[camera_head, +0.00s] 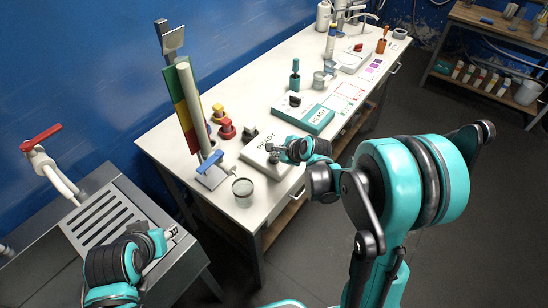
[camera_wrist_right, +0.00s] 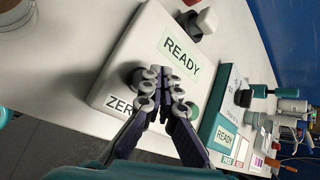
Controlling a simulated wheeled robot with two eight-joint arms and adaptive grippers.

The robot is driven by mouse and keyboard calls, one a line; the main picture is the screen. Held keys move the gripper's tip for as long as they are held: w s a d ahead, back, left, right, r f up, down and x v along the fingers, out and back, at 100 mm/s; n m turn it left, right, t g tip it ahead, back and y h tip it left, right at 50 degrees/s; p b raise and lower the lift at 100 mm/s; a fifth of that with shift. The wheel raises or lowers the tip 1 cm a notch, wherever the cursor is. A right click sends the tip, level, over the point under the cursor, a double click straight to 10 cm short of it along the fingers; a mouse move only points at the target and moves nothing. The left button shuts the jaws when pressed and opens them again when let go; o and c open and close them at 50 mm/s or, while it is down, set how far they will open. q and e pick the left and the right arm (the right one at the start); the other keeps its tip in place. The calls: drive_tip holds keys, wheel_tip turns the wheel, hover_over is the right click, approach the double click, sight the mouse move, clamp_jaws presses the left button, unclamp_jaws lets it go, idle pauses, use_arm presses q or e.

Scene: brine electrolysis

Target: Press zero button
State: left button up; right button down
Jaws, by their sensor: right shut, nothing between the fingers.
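A white device (camera_wrist_right: 150,40) with a "READY" label (camera_wrist_right: 181,53) lies on the table; it also shows in the head view (camera_head: 252,152). Its "ZERO" lettering (camera_wrist_right: 117,103) is partly covered by my fingers. A dark round button (camera_wrist_right: 133,75) sits beside the lettering, partly behind a finger. A green round spot (camera_wrist_right: 194,113) shows on the other side of the fingers. My right gripper (camera_wrist_right: 163,82) is shut and empty over the device's front part; contact with a button cannot be told. It also shows in the head view (camera_head: 278,152). My left gripper (camera_head: 172,232) is at the lower left, its fingers unclear.
A teal device (camera_head: 305,115) labelled "READY" stands farther along the table. A glass beaker (camera_head: 243,190) stands near the table's front edge. A stand with a blue clamp (camera_head: 210,162), red-and-yellow pieces (camera_head: 226,128) and a grey sink unit (camera_head: 105,220) are to the left.

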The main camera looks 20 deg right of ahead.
sight(275, 159)
drive_tip(key=shift+f+b, duration=0.4)
drive_tip(key=shift+f+b, duration=0.5)
drive_tip(key=shift+f, duration=0.05)
idle(0.5)
drive_tip(key=shift+r, duration=0.2)
drive_tip(key=shift+r+p, duration=0.7)
drive_tip(key=shift+r, duration=0.1)
wheel_tip(275, 159, up, 5)
drive_tip(key=p, duration=0.4)
idle(0.4)
idle(0.5)
